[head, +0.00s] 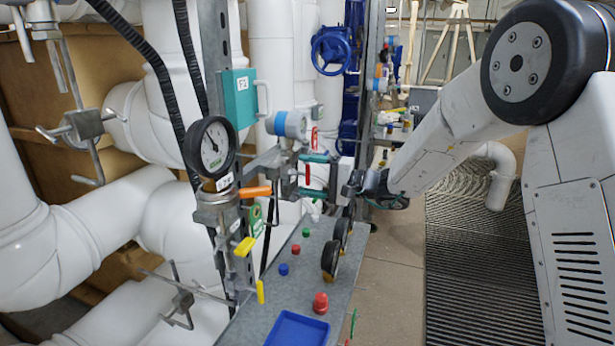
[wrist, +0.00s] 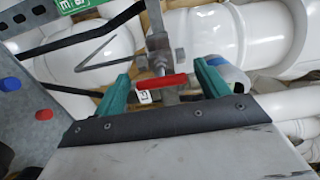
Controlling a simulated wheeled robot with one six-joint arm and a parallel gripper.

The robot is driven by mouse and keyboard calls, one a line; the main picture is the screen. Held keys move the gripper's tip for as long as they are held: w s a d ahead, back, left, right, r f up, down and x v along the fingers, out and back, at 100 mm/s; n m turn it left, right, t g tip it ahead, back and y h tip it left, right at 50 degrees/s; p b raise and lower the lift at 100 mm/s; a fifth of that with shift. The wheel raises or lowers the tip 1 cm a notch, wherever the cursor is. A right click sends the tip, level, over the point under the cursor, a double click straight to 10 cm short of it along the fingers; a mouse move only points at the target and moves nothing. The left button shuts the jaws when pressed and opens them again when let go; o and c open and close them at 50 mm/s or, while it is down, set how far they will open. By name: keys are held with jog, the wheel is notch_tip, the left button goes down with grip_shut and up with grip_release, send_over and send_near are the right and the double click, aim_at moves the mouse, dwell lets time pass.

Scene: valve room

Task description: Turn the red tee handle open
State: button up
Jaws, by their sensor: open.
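The red tee handle (wrist: 162,81) is a short red bar on a metal stem, with a small white tag at its left end in the wrist view. It lies roughly crosswise from one finger to the other. My gripper (wrist: 162,70) is open, with one teal finger near each end of the bar; whether either touches it I cannot tell. In the head view the red tee handle (head: 307,175) shows as a small red upright bar between the teal fingers of my gripper (head: 306,174).
A pressure gauge (head: 210,147), an orange lever (head: 254,191) and a yellow lever (head: 244,246) are left of my gripper. Below is a grey panel (head: 258,307) with coloured knobs, black wheels and a blue tray (head: 298,329). White pipes crowd the back. Open floor (head: 394,270) lies right.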

jog(key=v, duration=0.7)
jog(key=s+d+f+n+g+h, duration=0.1)
jog(key=s+f+g+h, duration=0.2)
jog(key=s, duration=0.7)
jog(key=s+d+n+g+h, duration=0.1)
jog(key=s+d+g+h, duration=0.15)
jog(key=s+g, duration=0.55)
jog(key=s+d+r+n+t+h, duration=0.1)
jog(key=s+d+r+t+h, duration=0.1)
jog(key=s+d+h, duration=0.3)
jog(key=s+d+r+t+h, duration=0.3)
jog(key=s+d+h, duration=0.3)
jog(key=s+d, duration=0.5)
jog(key=s+t, duration=0.1)
jog(key=s, duration=0.6)
jog(key=shift+s+n, duration=0.4)
